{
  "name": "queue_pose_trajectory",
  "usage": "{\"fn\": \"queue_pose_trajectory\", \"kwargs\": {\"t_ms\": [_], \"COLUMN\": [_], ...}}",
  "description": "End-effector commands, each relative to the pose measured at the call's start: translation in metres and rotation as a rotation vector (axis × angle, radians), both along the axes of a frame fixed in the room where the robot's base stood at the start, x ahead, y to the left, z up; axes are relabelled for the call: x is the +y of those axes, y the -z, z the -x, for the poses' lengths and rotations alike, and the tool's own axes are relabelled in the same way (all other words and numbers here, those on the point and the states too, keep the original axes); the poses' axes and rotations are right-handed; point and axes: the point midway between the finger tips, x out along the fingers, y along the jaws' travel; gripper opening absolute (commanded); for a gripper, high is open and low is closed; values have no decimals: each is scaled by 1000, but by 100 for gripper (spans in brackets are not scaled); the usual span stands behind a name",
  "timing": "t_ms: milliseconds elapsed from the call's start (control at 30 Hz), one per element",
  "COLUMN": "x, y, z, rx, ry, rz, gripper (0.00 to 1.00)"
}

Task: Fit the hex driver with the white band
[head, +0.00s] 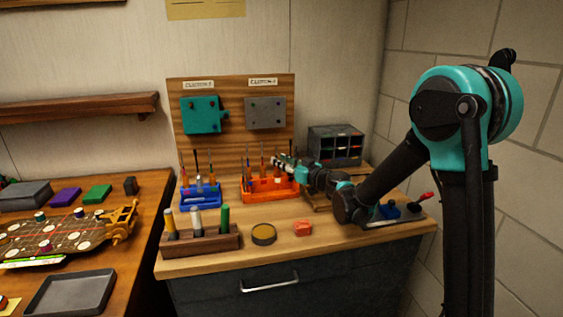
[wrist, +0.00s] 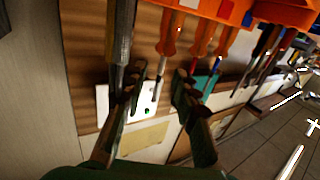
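An orange rack (head: 270,190) stands on the wooden bench and holds several upright hex drivers. In the wrist view its rim (wrist: 225,10) is at the top, with orange-handled drivers (wrist: 170,35) and their thin shafts pointing down the picture. My gripper (wrist: 158,88) is open, its two dark fingers apart. One thin shaft shows in the gap between them; I cannot tell whether it is between or beyond the fingers. A dark driver (wrist: 120,35) is close beside the left finger. In the head view my gripper (head: 277,162) is at the orange rack. I cannot pick out a white band.
A blue rack (head: 200,194) of drivers stands to the left. A wooden block (head: 200,240) with markers, a round tin (head: 264,234) and a red piece (head: 303,228) are in front. Two clutch plates hang on the backboard (head: 235,88). A drawer box (head: 336,145) stands behind.

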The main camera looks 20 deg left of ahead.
Motion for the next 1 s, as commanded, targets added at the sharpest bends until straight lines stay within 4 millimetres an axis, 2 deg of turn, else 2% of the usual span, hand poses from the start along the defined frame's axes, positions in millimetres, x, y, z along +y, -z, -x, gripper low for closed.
{"fn": "queue_pose_trajectory", "kwargs": {"t_ms": [167, 400, 600, 767, 1000], "x": [-19, -63, -91, -102, -104], "y": [0, 0, 0, 0, 0], "z": [9, 33, 48, 55, 57], "rx": [0, 0, 0, 0, 0], "ry": [2, 3, 3, 1, 0], "rz": [0, 0, 0, 0, 0], "gripper": [29, 29, 29, 29, 29]}}
